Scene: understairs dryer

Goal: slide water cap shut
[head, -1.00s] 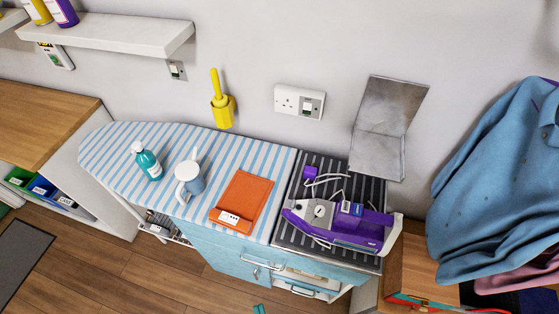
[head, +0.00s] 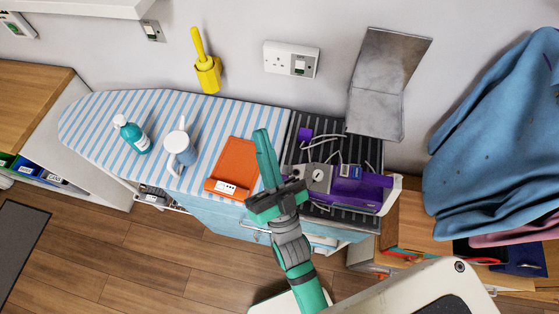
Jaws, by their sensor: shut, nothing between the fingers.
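The purple and grey iron (head: 345,187) lies on its side on the dark ribbed rest (head: 374,151) at the right end of the ironing board. A small blue part shows on top of the iron's body; I cannot tell whether the water cap is open or shut at this size. My gripper (head: 262,134) is shut and empty, its teal fingers pointing away from me. In the picture it lies just left of the iron, over the border between the orange pad and the ribbed rest. The gripper's body hides the iron's left tip.
A bent metal sheet (head: 388,85) stands behind the iron. Blue cloth (head: 490,140) hangs at the right. A pale cord lies behind the iron.

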